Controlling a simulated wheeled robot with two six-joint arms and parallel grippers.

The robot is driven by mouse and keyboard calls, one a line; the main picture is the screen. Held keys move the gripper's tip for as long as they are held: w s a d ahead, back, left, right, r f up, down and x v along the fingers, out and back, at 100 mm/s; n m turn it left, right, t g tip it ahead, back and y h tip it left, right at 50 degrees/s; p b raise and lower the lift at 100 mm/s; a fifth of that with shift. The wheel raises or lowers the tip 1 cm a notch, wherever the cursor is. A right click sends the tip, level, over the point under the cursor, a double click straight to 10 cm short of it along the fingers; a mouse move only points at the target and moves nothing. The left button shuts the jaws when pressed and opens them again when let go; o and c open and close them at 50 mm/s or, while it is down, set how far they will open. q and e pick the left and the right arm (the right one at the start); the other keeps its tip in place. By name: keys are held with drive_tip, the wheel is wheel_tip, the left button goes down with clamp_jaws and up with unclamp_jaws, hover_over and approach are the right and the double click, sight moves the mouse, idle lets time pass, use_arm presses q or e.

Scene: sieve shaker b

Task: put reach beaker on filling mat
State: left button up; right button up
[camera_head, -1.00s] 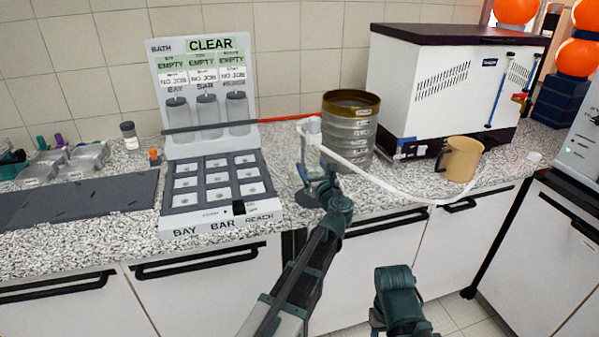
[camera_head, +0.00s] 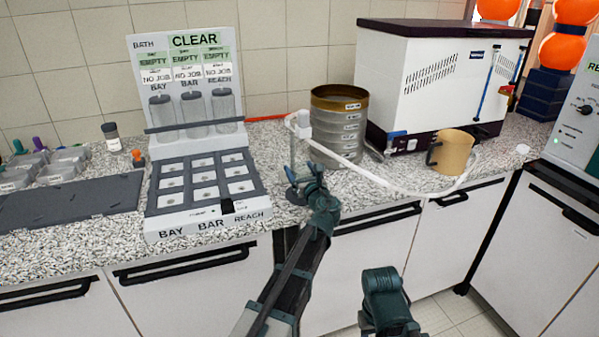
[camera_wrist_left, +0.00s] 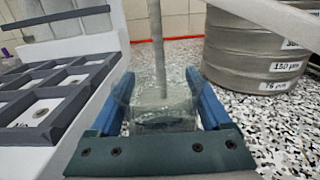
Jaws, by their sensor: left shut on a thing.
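My left gripper (camera_head: 299,182) is at the counter, between the white rack and the sieve stack. In the left wrist view its blue fingers (camera_wrist_left: 164,106) are closed on both sides of a clear glass beaker (camera_wrist_left: 165,122). A thin grey upright tube or rod stands in line with the beaker; I cannot tell whether it is inside or behind it. The beaker is hard to make out in the head view, and its label is not readable. I cannot make out a filling mat, nor whether the beaker touches the counter. My right gripper's fingers are out of view.
The white rack (camera_head: 158,224) with dark compartments is left of the gripper. The sieve stack (camera_head: 338,135) and a hose (camera_head: 385,183) are close on its right. A tan mug (camera_head: 453,152) stands farther right, before a white machine (camera_head: 420,80). A dark mat (camera_head: 70,205) lies left.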

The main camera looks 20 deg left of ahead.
use_arm(q)
drive_tip(key=shift+f, duration=0.2)
drive_tip(key=o, duration=1.2)
drive_tip(key=shift+o, duration=0.2)
drive_tip(key=shift+r, duration=0.15)
drive_tip(key=shift+s+d, duration=0.1)
drive_tip(key=shift+s, duration=0.1)
drive_tip(key=v, duration=1.1)
drive_tip(key=shift+s+d, duration=0.2)
drive_tip(key=shift+d, duration=0.05)
